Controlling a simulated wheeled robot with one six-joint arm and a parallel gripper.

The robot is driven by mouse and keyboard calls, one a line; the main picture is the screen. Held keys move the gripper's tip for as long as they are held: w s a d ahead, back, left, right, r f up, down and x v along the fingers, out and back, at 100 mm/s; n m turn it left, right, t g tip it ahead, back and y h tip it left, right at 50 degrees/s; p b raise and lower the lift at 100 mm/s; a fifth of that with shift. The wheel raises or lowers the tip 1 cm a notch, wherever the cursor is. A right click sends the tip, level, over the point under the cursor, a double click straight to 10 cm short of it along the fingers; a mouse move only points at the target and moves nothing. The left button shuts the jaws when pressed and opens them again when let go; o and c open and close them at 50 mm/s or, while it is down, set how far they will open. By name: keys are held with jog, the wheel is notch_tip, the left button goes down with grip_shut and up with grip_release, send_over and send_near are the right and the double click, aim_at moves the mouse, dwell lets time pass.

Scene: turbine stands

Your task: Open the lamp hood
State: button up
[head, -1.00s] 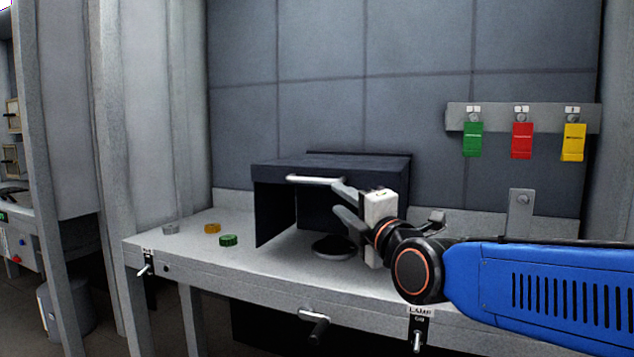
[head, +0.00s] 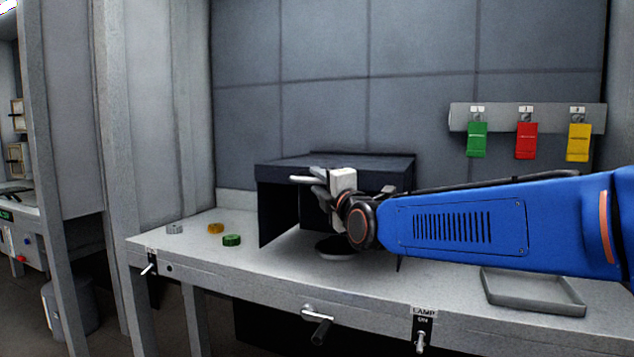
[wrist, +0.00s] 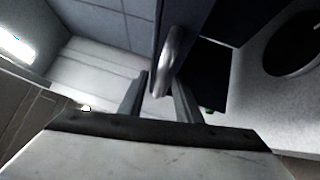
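The lamp hood (head: 277,212) is a dark box on the grey bench, with a pale bar handle (head: 301,179) along its upper front edge. Its front looks open below the handle. My gripper (head: 318,183) is at the right part of the handle and hides some of it. In the wrist view the fingers (wrist: 160,95) are apart, with the handle (wrist: 171,60) reaching between them; a gap shows on its left side. A round dish with a dark top (head: 335,253) sits under the hood, partly behind my arm. It also shows in the wrist view (wrist: 295,45).
Green (head: 231,240), orange (head: 216,228) and grey (head: 175,229) caps lie on the bench's left. A shallow tray (head: 535,306) lies at right. Coloured tags (head: 526,140) hang on the wall.

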jog(key=shift+w+a+r, duration=0.1)
jog(key=shift+w+a, duration=0.15)
jog(key=shift+w, duration=0.3)
jog(key=shift+c, duration=0.7)
